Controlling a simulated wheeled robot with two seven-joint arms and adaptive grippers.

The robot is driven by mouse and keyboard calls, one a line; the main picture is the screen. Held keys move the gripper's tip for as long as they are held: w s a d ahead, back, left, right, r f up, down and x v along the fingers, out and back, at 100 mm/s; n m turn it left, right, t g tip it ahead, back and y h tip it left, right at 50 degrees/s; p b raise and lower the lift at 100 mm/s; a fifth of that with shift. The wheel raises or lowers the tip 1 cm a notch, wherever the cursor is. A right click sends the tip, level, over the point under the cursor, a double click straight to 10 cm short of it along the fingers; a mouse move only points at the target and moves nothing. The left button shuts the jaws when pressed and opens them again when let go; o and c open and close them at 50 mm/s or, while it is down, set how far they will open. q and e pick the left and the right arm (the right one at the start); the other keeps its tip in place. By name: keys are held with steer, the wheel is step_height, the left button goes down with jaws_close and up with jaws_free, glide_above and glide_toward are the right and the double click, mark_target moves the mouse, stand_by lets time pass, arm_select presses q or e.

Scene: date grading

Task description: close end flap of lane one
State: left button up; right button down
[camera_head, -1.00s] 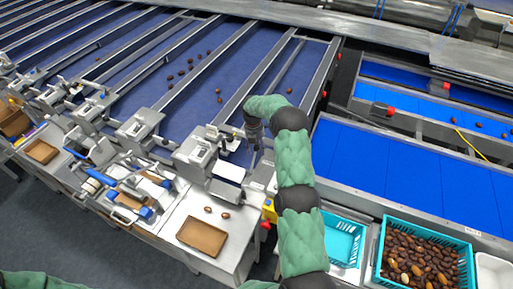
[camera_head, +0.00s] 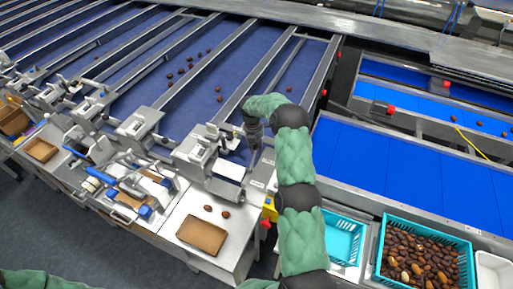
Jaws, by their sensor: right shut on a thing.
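My right gripper (camera_head: 254,147) points down at the near end of the rightmost blue lane (camera_head: 276,84), which I take for lane one. It is shut on a small part there, apparently the end flap; the fingers and my arm hide most of it, so I cannot tell the flap's angle. Just left of the gripper is the grey metal end unit (camera_head: 195,150) with a white plate (camera_head: 229,169) in front. My left gripper is out of view; only a green sleeve shows at the lower left.
A brown tray (camera_head: 202,236) and two dates (camera_head: 217,211) lie on the white bench in front. A teal crate of dates (camera_head: 384,267) and an empty teal crate (camera_head: 361,243) stand at the right. Blue conveyors (camera_head: 400,175) run behind them.

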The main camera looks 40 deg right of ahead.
steer(key=shift+s+a+r+h+b, duration=0.2)
steer(key=shift+a+h+b, duration=0.25)
steer(key=shift+b, duration=0.4)
steer(key=s+a+t+h+b, duration=0.5)
steer(key=a+h+b, duration=0.5)
steer(key=b, duration=1.5)
steer(key=shift+s+a+f+m+b, duration=0.35)
steer(key=shift+s+a+f+m, duration=0.1)
steer(key=shift+a, duration=0.1)
steer(key=shift+a+f, duration=0.1)
steer(key=c, duration=1.1)
jaws_free()
steer(key=shift+o, duration=1)
